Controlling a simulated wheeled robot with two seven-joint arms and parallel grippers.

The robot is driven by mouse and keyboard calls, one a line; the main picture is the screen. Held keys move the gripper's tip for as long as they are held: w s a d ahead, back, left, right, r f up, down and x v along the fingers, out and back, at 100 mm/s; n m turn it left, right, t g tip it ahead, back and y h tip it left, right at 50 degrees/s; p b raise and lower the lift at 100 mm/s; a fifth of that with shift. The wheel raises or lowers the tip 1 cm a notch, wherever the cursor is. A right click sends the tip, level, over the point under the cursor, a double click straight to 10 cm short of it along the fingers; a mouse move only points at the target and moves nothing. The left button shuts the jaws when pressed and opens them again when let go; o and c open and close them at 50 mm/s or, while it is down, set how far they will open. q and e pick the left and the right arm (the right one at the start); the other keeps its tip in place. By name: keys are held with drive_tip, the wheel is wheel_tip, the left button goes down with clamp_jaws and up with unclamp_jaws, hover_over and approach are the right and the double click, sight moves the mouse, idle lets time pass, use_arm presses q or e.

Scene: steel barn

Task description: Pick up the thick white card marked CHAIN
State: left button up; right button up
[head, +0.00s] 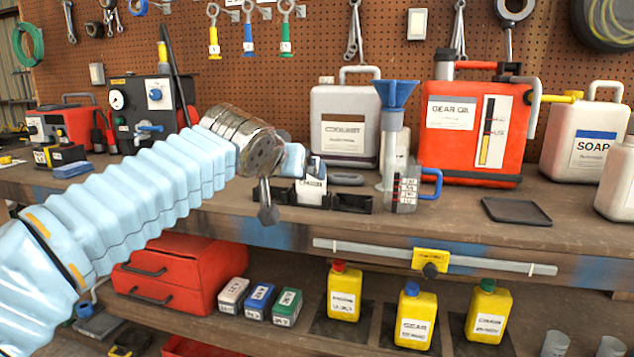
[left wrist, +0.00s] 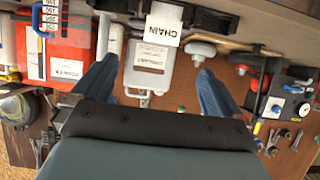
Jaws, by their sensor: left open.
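The thick white card marked CHAIN (left wrist: 163,24) shows at the top middle of the left wrist view, which is upside down. In the head view the white card (head: 312,190) stands upright in a black holder (head: 350,202) on the bench, its print too small to read there. My left gripper (head: 283,172) is just left of the card, partly in front of the holder. In the left wrist view my left gripper (left wrist: 158,70) is open, with its two blue fingers wide apart and nothing between them. My right gripper is in neither view.
A black tray (head: 516,211) lies near the bench edge.

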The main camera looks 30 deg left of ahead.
use_arm(q)
approach(310, 177)
drive_tip(key=d+x, duration=0.1)
drive_tip(key=x, duration=0.3)
drive_tip(key=p+x, duration=0.1)
drive_tip(key=x, duration=0.1)
drive_tip(key=a+p+x, duration=0.1)
drive_tip(key=x, duration=0.2)
drive_tip(key=shift+w, duration=0.15)
drive_tip(key=c, duration=1.3)
drive_tip(key=shift+r, duration=0.1)
drive_tip(key=shift+c, duration=0.2)
